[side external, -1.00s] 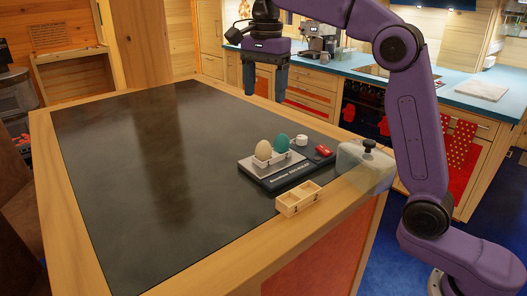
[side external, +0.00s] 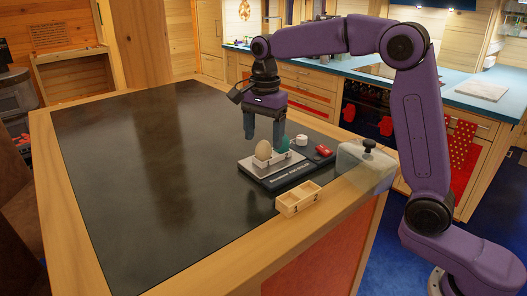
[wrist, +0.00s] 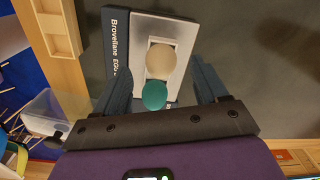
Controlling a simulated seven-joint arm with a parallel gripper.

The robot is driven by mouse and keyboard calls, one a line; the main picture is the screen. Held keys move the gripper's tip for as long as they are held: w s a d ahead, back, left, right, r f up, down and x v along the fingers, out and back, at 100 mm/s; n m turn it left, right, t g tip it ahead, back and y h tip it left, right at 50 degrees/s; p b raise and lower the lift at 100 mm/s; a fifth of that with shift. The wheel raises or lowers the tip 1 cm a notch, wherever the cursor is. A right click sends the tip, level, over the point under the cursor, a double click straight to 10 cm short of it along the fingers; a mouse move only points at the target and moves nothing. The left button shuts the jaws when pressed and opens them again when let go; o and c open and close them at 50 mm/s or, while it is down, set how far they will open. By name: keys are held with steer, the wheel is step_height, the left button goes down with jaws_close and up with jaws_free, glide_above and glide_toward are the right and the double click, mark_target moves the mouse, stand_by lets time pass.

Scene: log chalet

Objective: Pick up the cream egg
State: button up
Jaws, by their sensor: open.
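The cream egg (side external: 263,150) stands in a pale holder (side external: 267,166) on a dark, book-like slab (side external: 283,182) with lettering. In the wrist view the cream egg (wrist: 160,61) lies between and ahead of my fingers. A teal egg (side external: 284,147) sits right beside it in the same holder and is partly hidden by a finger in the side view. In the wrist view the teal egg (wrist: 154,95) is nearer my palm. My gripper (side external: 264,145) is open and empty, pointing down over the eggs. In the wrist view, my gripper (wrist: 161,75) has one finger on each side of them.
A small two-part wooden box (side external: 298,199) stands in front of the slab. A white cup (side external: 301,140) and a red object (side external: 323,150) are at its right. A clear container (side external: 362,166) stands at the table's right edge. The dark tabletop (side external: 130,170) at left is clear.

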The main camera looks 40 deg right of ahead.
mark_target(263, 161)
steer(key=shift+w+f, duration=0.1)
steer(key=shift+f, duration=1.75)
steer(key=c, duration=0.8)
steer(key=shift+o, duration=0.2)
steer(key=shift+r, duration=0.1)
